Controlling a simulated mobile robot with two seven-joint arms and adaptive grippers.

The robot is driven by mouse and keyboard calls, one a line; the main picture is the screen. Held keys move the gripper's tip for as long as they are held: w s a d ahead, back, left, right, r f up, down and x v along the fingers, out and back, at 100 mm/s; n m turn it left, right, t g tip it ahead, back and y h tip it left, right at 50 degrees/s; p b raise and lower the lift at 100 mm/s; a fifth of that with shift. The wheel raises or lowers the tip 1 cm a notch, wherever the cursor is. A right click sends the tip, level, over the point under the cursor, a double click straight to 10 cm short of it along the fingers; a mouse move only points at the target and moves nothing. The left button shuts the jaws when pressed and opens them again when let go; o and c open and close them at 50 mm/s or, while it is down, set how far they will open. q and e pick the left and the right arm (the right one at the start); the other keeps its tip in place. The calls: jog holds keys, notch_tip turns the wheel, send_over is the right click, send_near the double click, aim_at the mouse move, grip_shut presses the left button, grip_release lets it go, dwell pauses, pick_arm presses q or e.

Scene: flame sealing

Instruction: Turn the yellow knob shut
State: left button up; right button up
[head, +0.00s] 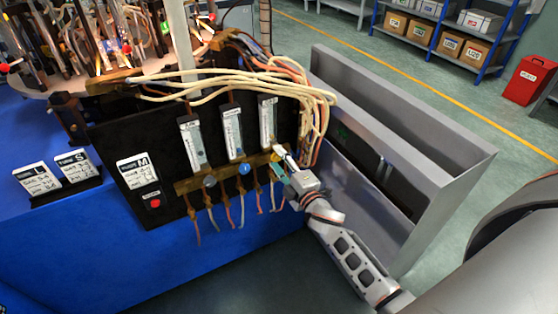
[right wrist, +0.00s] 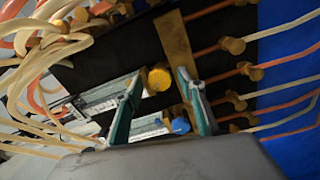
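The yellow knob (right wrist: 159,78) shows in the right wrist view, on a brass strip of the black panel. In the head view it is small and mostly hidden behind my right gripper (head: 280,166). In the right wrist view my right gripper (right wrist: 160,76) is open, one finger on each side of the yellow knob. There are gaps between the knob and both fingers. I cannot tell how deep the fingertips reach around it. The blue knob (head: 244,168) is beside it, and it also shows low between the fingers in the right wrist view (right wrist: 181,125). My left gripper is not in view.
A grey knob (head: 209,181) is further left on the brass strip (head: 226,177). Cream and orange hoses (head: 230,87) loop over the panel's top and right side. A red button (head: 155,203) is at lower left.

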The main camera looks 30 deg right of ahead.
jog(key=shift+s, duration=0.35)
jog(key=s, duration=1.1)
jog(key=shift+s+d, duration=0.15)
jog(key=shift+d, duration=0.05)
